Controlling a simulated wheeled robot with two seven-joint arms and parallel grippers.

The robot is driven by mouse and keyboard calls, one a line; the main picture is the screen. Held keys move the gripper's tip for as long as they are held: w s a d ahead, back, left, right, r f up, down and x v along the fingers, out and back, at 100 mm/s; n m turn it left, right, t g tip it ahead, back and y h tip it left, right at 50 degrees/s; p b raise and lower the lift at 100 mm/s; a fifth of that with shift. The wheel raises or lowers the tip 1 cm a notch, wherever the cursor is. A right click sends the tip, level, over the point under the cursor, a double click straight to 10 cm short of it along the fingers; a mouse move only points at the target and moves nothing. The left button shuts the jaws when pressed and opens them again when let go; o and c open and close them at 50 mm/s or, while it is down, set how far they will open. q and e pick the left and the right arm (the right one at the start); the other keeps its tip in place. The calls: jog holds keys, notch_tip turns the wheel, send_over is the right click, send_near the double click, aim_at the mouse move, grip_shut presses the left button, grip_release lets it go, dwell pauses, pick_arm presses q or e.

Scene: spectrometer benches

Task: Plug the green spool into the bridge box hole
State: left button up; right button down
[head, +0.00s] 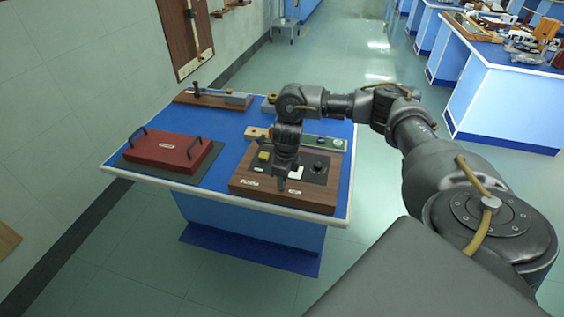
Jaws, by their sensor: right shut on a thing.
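The bridge box is probably the brown wooden box (248,185) with a black top panel, at the front right of the blue bench. A yellow block, a white label and dark round fittings show on its panel. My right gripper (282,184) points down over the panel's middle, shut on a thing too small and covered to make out. I cannot see any green spool; whether it is the held thing, and whether that touches the panel, I cannot tell. The hole is not distinguishable. My left gripper is out of view.
A red box (172,150) with two black handles sits on the left of the blue bench (222,150). A greenish board with knobs (325,142) lies behind the wooden box. A wooden-based instrument (212,97) stands at the back left. Other benches (510,95) are far right.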

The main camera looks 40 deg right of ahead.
jog(key=shift+f+b, duration=0.4)
jog(key=shift+f, duration=0.05)
dwell(0.3)
jog(key=c, duration=1.3)
grip_release()
jog(key=o, duration=0.5)
jog(key=shift+o, duration=0.2)
jog(key=shift+r, duration=0.1)
notch_tip(320, 180, up, 11)
jog(key=p, duration=0.1)
jog(key=shift+s+d+f, duration=0.2)
jog(key=shift+s+d, duration=0.05)
jog(key=shift+s, duration=0.15)
